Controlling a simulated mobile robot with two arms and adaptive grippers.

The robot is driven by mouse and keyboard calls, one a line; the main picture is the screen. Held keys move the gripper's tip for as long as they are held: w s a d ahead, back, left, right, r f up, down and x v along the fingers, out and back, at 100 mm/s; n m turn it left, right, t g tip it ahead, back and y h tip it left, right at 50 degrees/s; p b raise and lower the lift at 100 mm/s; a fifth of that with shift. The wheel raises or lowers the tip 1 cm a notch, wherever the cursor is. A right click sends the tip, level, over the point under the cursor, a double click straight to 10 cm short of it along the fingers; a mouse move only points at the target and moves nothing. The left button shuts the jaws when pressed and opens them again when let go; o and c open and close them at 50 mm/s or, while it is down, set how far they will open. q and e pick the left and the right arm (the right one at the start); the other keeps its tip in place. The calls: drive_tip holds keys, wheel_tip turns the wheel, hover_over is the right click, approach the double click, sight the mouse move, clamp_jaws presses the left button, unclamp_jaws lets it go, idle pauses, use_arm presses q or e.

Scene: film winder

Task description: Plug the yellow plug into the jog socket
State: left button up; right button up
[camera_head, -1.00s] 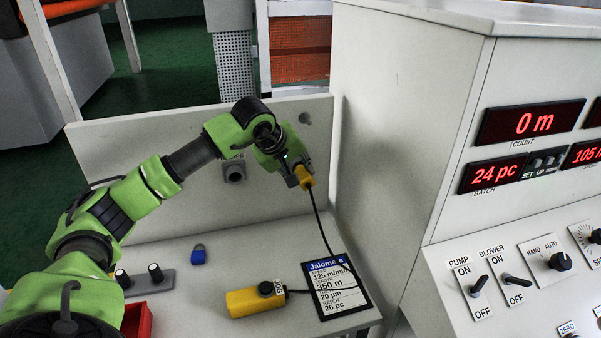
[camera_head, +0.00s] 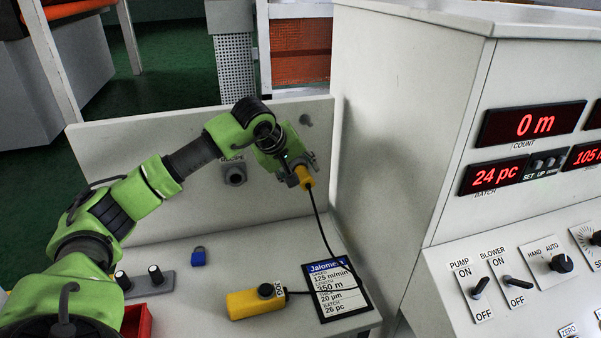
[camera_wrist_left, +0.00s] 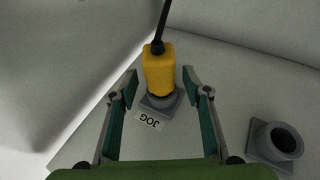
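The yellow plug (camera_head: 306,178) with its black cable stands at the back panel. In the left wrist view the yellow plug (camera_wrist_left: 159,72) sits at the grey jog socket (camera_wrist_left: 160,103), beside the JOG label (camera_wrist_left: 149,121). It looks seated, though its front end is hidden in the socket. My left gripper (camera_wrist_left: 160,82) is open, with a finger on each side of the plug and a visible gap to both. In the head view my left gripper (camera_head: 301,172) covers the jog socket. My right gripper is not in view.
A second grey socket (camera_head: 235,174) is on the back panel (camera_head: 150,160), left of the gripper. The yellow jog box (camera_head: 256,302), a blue padlock (camera_head: 198,256), a job card (camera_head: 337,290) and a red bin (camera_head: 137,320) are on the bench. The console (camera_head: 410,120) stands right.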

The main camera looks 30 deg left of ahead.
use_arm(q)
drive_tip(key=shift+s+r, duration=0.1)
drive_tip(key=shift+r, duration=0.05)
drive_tip(key=v, duration=1.1)
drive_tip(key=shift+s+r, duration=0.2)
drive_tip(key=shift+r, duration=0.05)
drive_tip(key=shift+f, duration=0.1)
